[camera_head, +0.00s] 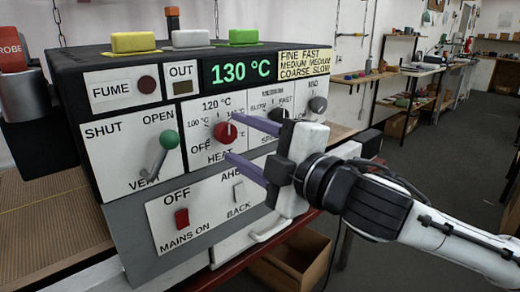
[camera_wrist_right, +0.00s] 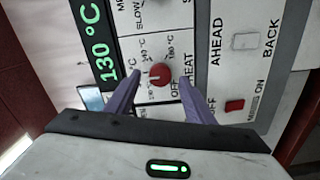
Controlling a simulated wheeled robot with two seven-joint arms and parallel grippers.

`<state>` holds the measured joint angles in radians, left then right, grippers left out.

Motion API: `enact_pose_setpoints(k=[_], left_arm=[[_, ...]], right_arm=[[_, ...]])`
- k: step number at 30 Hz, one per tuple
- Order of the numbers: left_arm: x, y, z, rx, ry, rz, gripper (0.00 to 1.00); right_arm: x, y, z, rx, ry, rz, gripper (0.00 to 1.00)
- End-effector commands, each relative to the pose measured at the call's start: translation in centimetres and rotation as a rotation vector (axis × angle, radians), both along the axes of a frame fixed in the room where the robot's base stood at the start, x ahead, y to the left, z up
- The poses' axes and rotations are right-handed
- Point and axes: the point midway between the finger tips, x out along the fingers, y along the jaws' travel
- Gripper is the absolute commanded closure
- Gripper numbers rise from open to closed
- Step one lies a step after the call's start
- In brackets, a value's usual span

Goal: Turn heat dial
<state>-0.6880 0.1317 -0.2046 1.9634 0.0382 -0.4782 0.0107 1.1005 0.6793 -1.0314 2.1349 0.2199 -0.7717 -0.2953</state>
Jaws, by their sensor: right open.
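The heat dial (camera_head: 222,133) is a round red knob with a white mark, on a white panel with printed temperatures. It also shows in the right wrist view (camera_wrist_right: 160,75). My right gripper (camera_head: 232,137) has two purple fingers and is open in front of the panel. Its fingertips (camera_wrist_right: 160,80) lie on either side of the dial in the picture, with gaps at both sides. I cannot tell whether the tips reach around the knob. The green display (camera_head: 240,71) reads 130 °C. My left gripper is not in view.
A silver vent lever (camera_head: 157,157) with a green ball stands left of the dial. A red mains switch (camera_head: 182,218) and a white switch (camera_head: 239,191) sit below. Further dials are partly behind my right gripper. A white handle (camera_head: 270,232) sticks out low at the front.

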Motion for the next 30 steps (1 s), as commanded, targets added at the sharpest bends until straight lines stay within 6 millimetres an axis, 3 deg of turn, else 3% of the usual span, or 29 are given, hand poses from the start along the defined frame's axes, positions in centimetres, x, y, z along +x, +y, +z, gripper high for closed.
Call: enact_pose_setpoints(k=[9, 14, 26, 30], left_arm=[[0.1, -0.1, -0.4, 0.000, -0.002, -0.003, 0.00], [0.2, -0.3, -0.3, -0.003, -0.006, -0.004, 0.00], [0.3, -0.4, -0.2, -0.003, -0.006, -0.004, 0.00], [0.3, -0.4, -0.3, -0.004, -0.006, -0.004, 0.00]], right_arm=[[-5.1, -3.7, -0.2, -0.002, 0.002, -0.002, 0.51], [-6.6, -4.9, -0.2, -0.002, 0.002, -0.002, 0.51], [-7.2, -5.2, -0.1, 0.000, 0.002, 0.000, 0.51], [-6.9, -4.9, -1.2, 0.029, 0.037, 0.005, 0.51]])
